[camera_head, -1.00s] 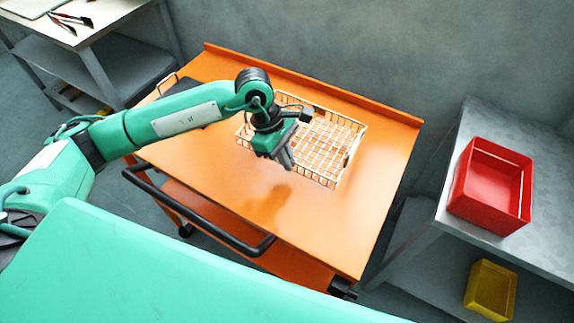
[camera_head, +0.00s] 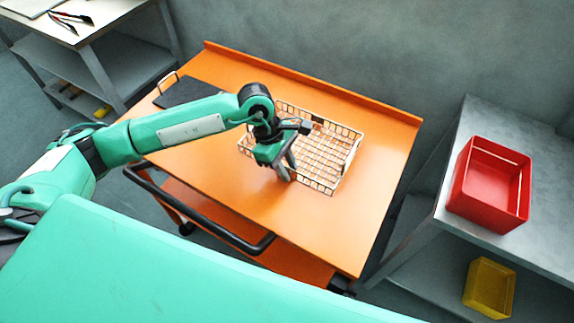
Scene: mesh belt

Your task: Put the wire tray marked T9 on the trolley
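A wire tray (camera_head: 328,176) with a pale mesh lies flat on the orange top of the trolley (camera_head: 215,185), towards its back edge. Any T9 marking on it is too small to read. My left gripper (camera_head: 286,172) points down over the tray's near left part and hides some of its mesh. Its two fingers show apart, with nothing seen between them. I cannot tell whether the fingertips touch the tray. My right gripper is out of view.
A grey bench (camera_head: 545,215) at the right holds a red bin (camera_head: 490,187), with a yellow bin (camera_head: 489,288) below. The trolley's front right top is clear.

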